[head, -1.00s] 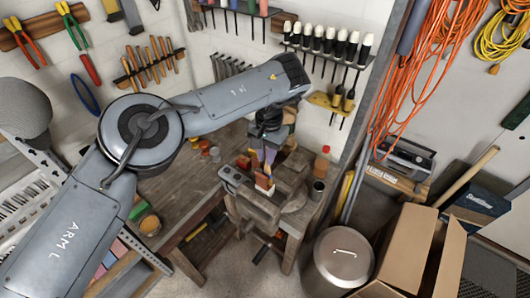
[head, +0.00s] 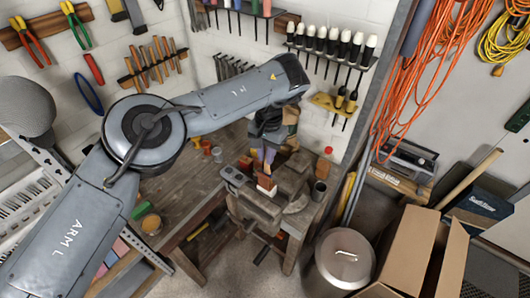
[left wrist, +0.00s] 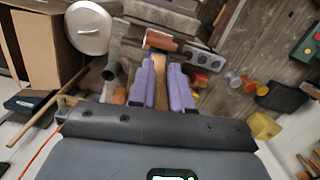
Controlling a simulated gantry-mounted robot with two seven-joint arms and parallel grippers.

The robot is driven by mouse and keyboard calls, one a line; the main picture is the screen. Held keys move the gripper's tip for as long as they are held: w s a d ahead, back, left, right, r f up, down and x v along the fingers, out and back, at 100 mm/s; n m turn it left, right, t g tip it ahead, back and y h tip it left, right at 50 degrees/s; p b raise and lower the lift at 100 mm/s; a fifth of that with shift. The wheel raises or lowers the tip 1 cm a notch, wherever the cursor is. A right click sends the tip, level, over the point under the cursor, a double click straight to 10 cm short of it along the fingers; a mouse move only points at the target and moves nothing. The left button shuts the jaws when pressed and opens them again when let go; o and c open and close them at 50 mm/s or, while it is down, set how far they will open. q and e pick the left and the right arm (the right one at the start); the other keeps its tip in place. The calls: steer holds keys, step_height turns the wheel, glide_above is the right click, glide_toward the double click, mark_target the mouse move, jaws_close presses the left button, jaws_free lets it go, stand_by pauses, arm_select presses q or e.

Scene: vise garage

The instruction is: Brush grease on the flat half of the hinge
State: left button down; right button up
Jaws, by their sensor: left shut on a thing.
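My left gripper (head: 265,163) has purple fingers and points down over the vise (head: 255,204) on the workbench. In the left wrist view the fingers (left wrist: 163,68) are closed around a tan handle, which looks like the brush (left wrist: 157,62). A rust-brown piece, which looks like the hinge (left wrist: 162,42), is at the grey vise jaws, just beyond the fingertips. It also shows below the gripper in the head view (head: 264,188). The brush tip is hard to make out, and I cannot tell whether it touches the brown piece. My right gripper is not in view.
The wooden bench (head: 178,187) holds small orange and red pots left of the vise. A dark cup (head: 318,190) stands to its right. A lidded metal bin (head: 344,258) and an open cardboard box (head: 415,250) stand on the floor at right.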

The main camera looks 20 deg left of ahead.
arm_select(q)
steer(key=shift+s+d+f, duration=0.1)
steer(key=shift+d, duration=0.35)
steer(key=shift+a, duration=0.25)
steer(key=shift+w+a, duration=0.2)
steer(key=shift+a, duration=0.3)
steer(key=shift+d, duration=0.15)
steer(key=shift+s+d+r, duration=0.2)
steer(key=shift+d, duration=0.4)
steer(key=shift+a, duration=0.2)
steer(key=shift+w+a, duration=0.2)
steer(key=shift+a, duration=0.35)
steer(key=shift+d+f, duration=0.1)
steer(key=shift+s+d+f, duration=0.1)
steer(key=shift+s+d, duration=0.1)
steer(key=shift+d, duration=0.45)
